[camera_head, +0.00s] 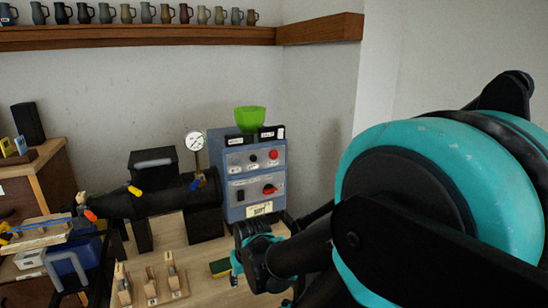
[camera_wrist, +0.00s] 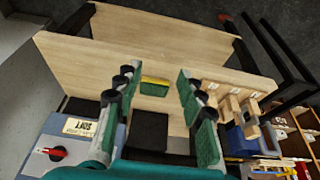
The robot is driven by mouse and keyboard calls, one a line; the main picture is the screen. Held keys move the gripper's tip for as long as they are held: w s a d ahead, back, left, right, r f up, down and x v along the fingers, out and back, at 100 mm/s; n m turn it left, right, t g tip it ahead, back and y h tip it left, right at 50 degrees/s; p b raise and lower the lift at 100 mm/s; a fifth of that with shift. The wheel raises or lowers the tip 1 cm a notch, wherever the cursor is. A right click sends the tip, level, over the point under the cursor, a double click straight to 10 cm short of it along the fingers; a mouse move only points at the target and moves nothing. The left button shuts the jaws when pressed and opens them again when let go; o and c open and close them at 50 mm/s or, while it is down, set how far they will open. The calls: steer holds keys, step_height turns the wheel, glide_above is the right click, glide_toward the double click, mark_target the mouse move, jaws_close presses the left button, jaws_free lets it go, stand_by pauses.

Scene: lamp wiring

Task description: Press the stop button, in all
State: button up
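A blue-grey control box (camera_head: 232,208) stands at the back of the wooden table. Its upper white panel has a round red button (camera_head: 273,155), probably the stop button, and a dark knob (camera_head: 253,158). Its lower panel has a red switch (camera_head: 269,189). The button lettering is too small to read. In the wrist view the red switch (camera_wrist: 52,152) shows at the lower left; the round red button is not visible there. My gripper (camera_wrist: 157,88) is open and empty, pointing down over the table. In the head view my gripper (camera_head: 243,250) is below and in front of the box.
A yellow-green sponge (camera_wrist: 155,86) lies on the table (camera_wrist: 90,50) below my fingers. A black cylinder machine (camera_head: 160,203) with a gauge (camera_head: 194,141) stands left of the box. A green hopper (camera_head: 250,119) tops the box. Wooden clamps (camera_head: 150,285) stand at the table's front left.

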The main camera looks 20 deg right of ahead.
jaws_close()
stand_by(1.3)
